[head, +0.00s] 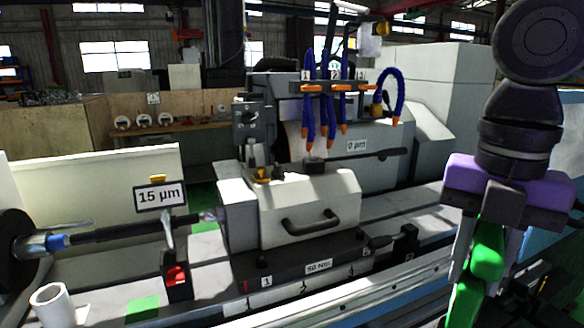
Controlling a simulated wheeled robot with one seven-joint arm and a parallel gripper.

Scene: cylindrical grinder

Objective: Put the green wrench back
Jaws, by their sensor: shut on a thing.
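My gripper (487,262) is at the right of the head view, pointing down, with a purple body and grey fingers. It is shut on the green wrench (466,300), which hangs down between the fingers. The wrench's lower end runs out of the bottom of the picture, and part of it is hidden by the fingers. A green patch (142,308) lies flat on the machine bed at the lower left; I cannot tell whether it is the wrench's place.
The grinder's white housing (310,205) with a dark handle stands in the middle. Blue coolant hoses (310,110) hang above it. A "15 µm" sign (160,196), a shaft (125,231) and a white cup (52,305) are at left. The machine's front rail (350,305) runs below.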

